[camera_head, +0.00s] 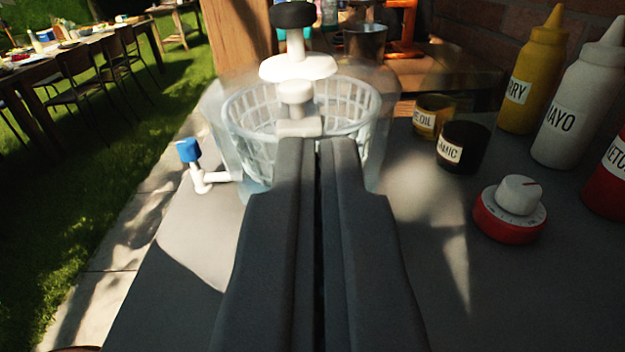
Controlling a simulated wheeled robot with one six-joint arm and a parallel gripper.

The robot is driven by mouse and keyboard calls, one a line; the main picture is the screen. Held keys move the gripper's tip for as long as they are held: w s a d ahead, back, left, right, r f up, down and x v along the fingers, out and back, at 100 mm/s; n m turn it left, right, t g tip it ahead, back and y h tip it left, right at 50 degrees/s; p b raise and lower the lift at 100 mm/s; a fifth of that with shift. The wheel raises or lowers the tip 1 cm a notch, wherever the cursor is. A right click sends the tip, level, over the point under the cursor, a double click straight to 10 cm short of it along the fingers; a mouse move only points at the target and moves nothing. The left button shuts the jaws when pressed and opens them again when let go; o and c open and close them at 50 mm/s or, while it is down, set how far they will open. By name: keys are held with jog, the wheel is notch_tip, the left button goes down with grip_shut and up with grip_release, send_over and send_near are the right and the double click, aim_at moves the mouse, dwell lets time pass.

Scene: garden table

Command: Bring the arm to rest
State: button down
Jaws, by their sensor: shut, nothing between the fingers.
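My gripper (316,150) reaches forward from the bottom middle of the picture, above the grey table top. Its two dark fingers are shut against each other with only a thin dark line between them, and they hold nothing. The fingertips appear in front of a clear bowl with a white slotted basket (358,105) inside. A white stem with a black knob (293,15) rises at the bowl's middle. The fingers hide part of the basket's front, and I cannot tell whether they touch it.
A white tap with a blue knob (188,151) sticks out left of the bowl. On the right stand a red and white timer (510,210), a dark jar (470,140), an oil jar (432,112), a yellow bottle (535,75), a mayo bottle (585,100) and a red bottle (610,180).

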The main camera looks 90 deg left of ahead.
jog(key=shift+d, duration=0.2)
jog(key=s+f+m+t+h, duration=0.6)
jog(key=s+m+h, duration=0.4)
jog(key=s+h, duration=0.15)
jog(key=s+d+r+m+t+h, duration=0.3)
jog(key=s+r+t, duration=0.2)
jog(key=s, duration=0.1)
jog(key=s+d+r+m+t+h, duration=0.3)
jog(key=s+r+t, duration=0.2)
jog(key=s+r, duration=0.1)
jog(key=shift+s, duration=0.8)
